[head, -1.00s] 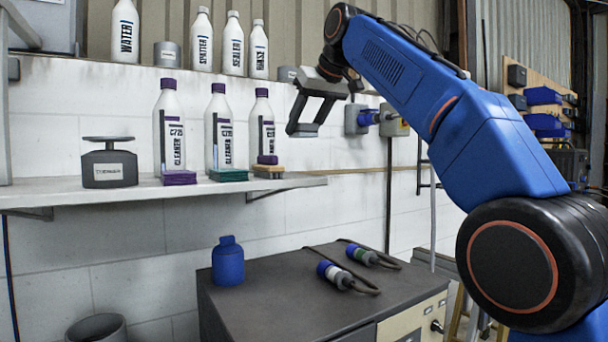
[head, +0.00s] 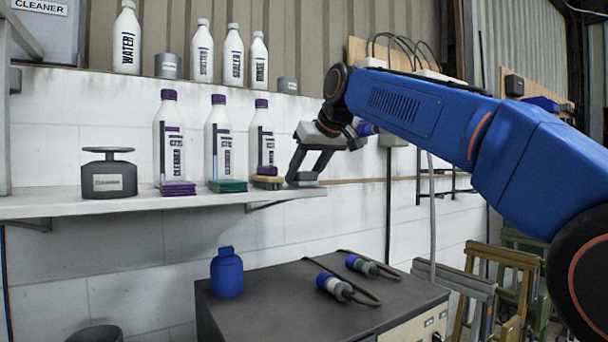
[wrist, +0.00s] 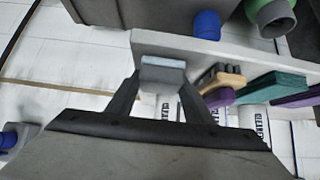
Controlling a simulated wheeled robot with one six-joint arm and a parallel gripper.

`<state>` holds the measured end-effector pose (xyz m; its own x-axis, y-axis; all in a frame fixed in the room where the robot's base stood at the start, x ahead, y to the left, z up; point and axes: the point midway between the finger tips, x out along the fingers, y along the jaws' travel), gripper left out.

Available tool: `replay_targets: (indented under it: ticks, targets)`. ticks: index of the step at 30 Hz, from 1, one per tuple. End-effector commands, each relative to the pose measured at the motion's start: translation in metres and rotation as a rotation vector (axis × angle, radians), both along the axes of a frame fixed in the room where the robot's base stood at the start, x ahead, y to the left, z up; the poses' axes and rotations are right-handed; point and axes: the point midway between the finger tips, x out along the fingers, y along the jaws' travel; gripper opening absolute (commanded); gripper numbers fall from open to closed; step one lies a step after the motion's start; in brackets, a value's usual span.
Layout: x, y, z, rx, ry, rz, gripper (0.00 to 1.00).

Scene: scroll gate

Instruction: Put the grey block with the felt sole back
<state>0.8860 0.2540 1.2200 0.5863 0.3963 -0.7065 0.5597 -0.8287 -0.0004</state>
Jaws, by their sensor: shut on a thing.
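My gripper (head: 305,176) is shut on the grey block (wrist: 162,75) at the right end of the white wall shelf (head: 130,203). In the wrist view the block sits between the two fingertips, with a paler strip, apparently its felt sole, on the side facing the shelf. In the head view the block is small and partly covered by the fingers. It is at or just above the shelf top; I cannot tell whether it touches. A tan brush-like block (head: 267,182) with a purple piece on it stands just left of my gripper.
Purple pads (head: 178,188) and teal pads (head: 227,186) lie further left, before several purple-capped bottles (head: 218,140). A dark scale-like canister (head: 109,174) stands at left. Below are a cabinet (head: 235,312) with a blue bottle (head: 227,272) and two connectors (head: 335,286).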

Motion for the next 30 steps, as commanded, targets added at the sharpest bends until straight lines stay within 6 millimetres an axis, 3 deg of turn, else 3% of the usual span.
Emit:
replay_targets:
  ticks: [12, 13, 15, 25, 30]
  targets:
    - [0.000, 0.000, -0.005, -0.001, 0.001, 0.000, 0.19]
    - [0.000, 0.000, -0.006, -0.001, 0.001, 0.000, 0.49]
    - [0.000, 0.000, -0.005, -0.001, 0.001, 0.000, 0.65]
    - [0.000, 0.000, -0.004, 0.000, 0.000, 0.000, 0.65]
    - [-0.007, -0.005, 0.008, 0.001, -0.002, 0.000, 0.65]
